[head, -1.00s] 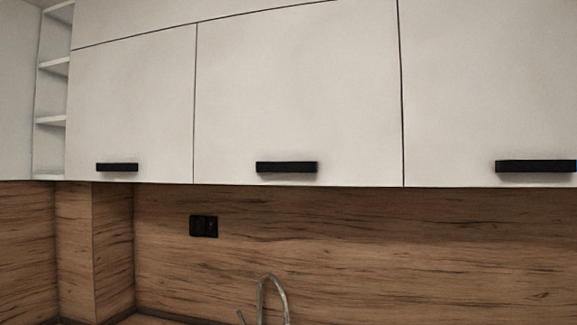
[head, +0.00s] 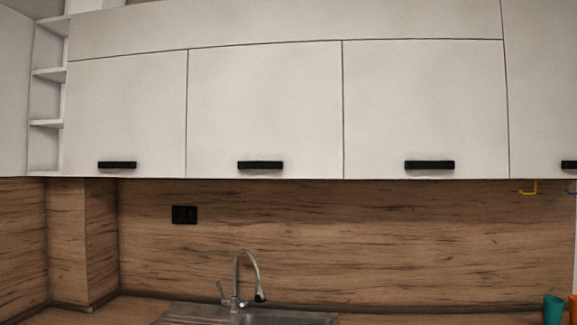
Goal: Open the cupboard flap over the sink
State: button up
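The cupboard flap over the sink (head: 265,105) is a white panel in the middle of the head view. It is shut, flush with the flaps on either side. Its black bar handle (head: 260,165) sits near its lower edge. The metal sink (head: 290,317) and its curved tap (head: 240,275) show below it, at the bottom of the view. My gripper is not in the view.
Shut white flaps stand to the left (head: 127,110) and right (head: 420,105). Open shelves (head: 47,123) are at the far left. A black socket (head: 184,215) is on the wood splashback.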

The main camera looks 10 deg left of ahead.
aim_at(272, 111)
jog(key=u, duration=0.55)
jog(key=i, duration=0.5)
jog(key=u, duration=0.85)
jog(key=i, duration=0.65)
jog(key=u, duration=0.1)
